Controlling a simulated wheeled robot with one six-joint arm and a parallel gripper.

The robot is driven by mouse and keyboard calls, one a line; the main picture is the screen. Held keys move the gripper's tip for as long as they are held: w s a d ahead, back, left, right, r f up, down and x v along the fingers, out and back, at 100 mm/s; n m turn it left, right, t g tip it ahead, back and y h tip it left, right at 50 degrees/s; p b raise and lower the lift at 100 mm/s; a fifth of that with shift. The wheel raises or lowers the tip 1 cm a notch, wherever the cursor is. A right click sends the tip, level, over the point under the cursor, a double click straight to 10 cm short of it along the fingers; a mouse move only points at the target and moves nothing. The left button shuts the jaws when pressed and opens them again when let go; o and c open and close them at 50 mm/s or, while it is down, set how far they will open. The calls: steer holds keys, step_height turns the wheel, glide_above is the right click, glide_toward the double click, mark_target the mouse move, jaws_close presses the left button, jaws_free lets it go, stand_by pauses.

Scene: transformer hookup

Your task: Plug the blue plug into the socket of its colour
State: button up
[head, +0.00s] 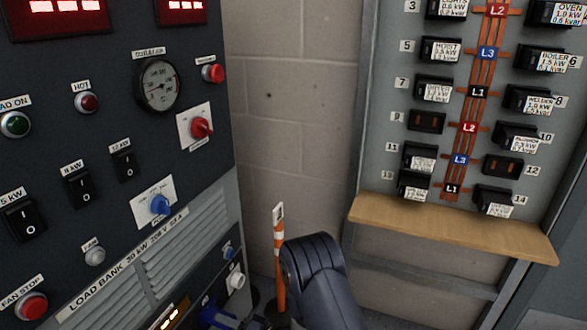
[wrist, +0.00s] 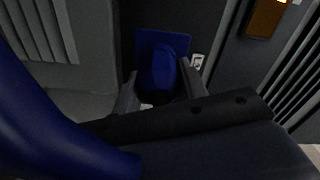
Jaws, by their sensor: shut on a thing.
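In the wrist view the blue plug (wrist: 163,72) sits between the two fingers of my gripper (wrist: 162,90), which is shut on it. A square blue plate (wrist: 148,42), apparently the blue socket's flange, shows directly behind the plug. The plug overlaps it; how deep the plug sits in it cannot be told. In the head view blue parts (head: 212,314) show at the bottom of the load bank, partly cut off by the frame edge. My arm hides part of that area, and the fingers are not clear there. A thick blue shape (wrist: 50,125), perhaps the cable, crosses the left of the wrist view.
The load bank panel (head: 120,190) with switches and knobs fills the left. A white connector (head: 236,279) and a small blue one (head: 228,253) are on its lower right. An orange-and-white post (head: 279,250) stands by the wall. A wooden shelf (head: 450,228) sits below the breaker panel.

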steer(key=o, duration=1.3)
steer(key=shift+w+a+r, duration=0.15)
steer(key=shift+a+r, duration=0.15)
steer(key=shift+r, duration=0.05)
steer(key=shift+c, duration=0.2)
steer(key=shift+d, duration=0.1)
steer(key=shift+f+v, duration=0.15)
steer(key=shift+v, duration=1.15)
steer(key=shift+f+v, duration=0.15)
steer(key=shift+v, duration=1.1)
steer(key=p+v, duration=0.2)
steer(key=v, duration=0.9)
steer(key=b+x, duration=0.2)
steer(key=x, duration=1.1)
steer(key=shift+w+a, duration=0.1)
steer(key=shift+a, duration=0.25)
steer(key=shift+d, duration=0.1)
